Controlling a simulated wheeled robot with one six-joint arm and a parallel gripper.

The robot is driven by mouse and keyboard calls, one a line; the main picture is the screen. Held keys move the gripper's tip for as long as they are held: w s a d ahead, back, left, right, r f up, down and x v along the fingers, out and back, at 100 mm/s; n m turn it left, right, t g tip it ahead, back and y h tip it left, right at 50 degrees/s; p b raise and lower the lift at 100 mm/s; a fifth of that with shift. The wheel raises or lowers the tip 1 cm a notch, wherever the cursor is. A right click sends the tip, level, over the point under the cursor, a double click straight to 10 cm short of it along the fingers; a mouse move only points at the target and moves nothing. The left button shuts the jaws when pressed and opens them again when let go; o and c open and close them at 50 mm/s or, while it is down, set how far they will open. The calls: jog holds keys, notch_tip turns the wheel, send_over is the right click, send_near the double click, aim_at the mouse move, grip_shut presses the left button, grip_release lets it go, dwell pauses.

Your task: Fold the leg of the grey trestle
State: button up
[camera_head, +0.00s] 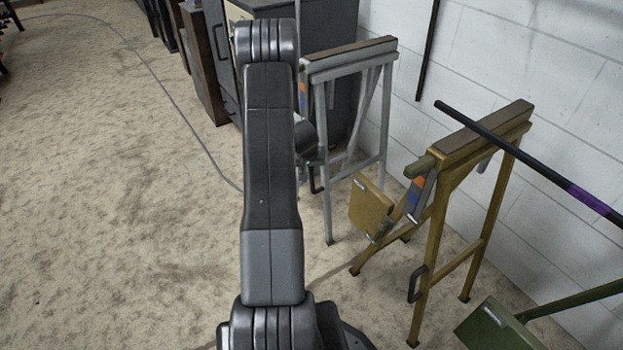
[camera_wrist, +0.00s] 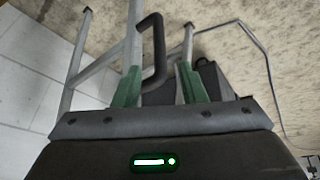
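The grey trestle (camera_head: 327,160) stands upright by the wall in the head view, with a brown top bar and splayed grey legs. My arm hides part of its left side. Its black handle (camera_head: 315,181) shows low on the near leg. In the wrist view the grey legs (camera_wrist: 77,50) and the black handle (camera_wrist: 153,45) are close ahead. My gripper (camera_wrist: 159,70) has green fingers standing apart, with the lower end of the handle showing between them. I see a gap on both sides of the handle; whether it is fully between the fingers in depth I cannot tell.
A yellow trestle (camera_head: 438,225) with a yellow plate (camera_head: 370,208) stands to the right. A black pole with a purple band (camera_head: 590,199) slants across it. A green object (camera_head: 500,328) is at lower right. Dark cabinets (camera_head: 335,22) stand behind.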

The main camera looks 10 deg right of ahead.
aim_at(311, 175)
jog(key=b+x, duration=0.1)
jog(key=x, duration=0.7)
jog(key=shift+f, duration=0.2)
grip_shut()
